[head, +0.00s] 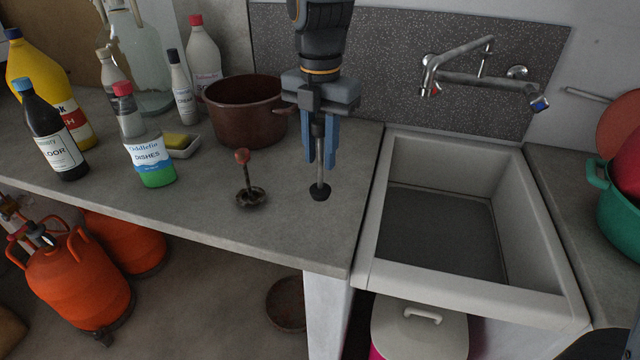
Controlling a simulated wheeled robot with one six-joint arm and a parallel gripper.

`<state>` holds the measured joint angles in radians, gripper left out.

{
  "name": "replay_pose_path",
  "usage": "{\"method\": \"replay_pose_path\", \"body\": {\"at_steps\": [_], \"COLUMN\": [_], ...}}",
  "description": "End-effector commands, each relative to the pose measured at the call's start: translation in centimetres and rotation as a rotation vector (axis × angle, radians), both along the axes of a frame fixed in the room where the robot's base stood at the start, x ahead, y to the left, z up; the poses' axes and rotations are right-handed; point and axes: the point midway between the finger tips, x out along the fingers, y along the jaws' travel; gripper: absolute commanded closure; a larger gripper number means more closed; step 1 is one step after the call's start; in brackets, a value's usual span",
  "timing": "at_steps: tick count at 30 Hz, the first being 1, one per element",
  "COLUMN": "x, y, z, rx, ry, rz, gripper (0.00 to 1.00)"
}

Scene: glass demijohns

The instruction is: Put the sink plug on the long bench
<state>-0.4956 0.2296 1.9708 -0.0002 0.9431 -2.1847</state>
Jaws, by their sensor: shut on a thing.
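The sink plug (319,191) has a black round foot and a thin grey upright stem. My gripper (320,160), with blue fingers, is shut on its stem from above. The plug is upright at the right end of the long grey bench (215,225), left of the sink. I cannot tell whether its foot touches the bench top or hangs just above it. The fingers hide the upper part of the stem.
A red-knobbed tool with a dark round base (250,196) stands just left of the plug. A brown pot (245,110) is behind. Several bottles, such as the green dish soap (150,155), crowd the left. The sink (445,235) is empty. The front bench strip is clear.

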Motion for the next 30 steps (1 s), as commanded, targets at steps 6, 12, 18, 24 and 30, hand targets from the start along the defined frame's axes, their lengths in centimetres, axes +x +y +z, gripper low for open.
{"method": "replay_pose_path", "body": {"at_steps": [6,12,18,24,30], "x": [0.1,0.0,0.0,0.0,0.0], "y": [-0.1,-0.1,0.0,0.0,0.0], "z": [-2.4,-4.9,-6.2,-6.3,-6.5], "rx": [0.000,-0.001,0.000,0.000,0.000], "ry": [0.000,0.002,-0.001,-0.001,-0.001], "rz": [-0.004,-0.003,-0.001,-0.001,-0.001], "gripper": [1.00,1.00,1.00,1.00,0.63]}}
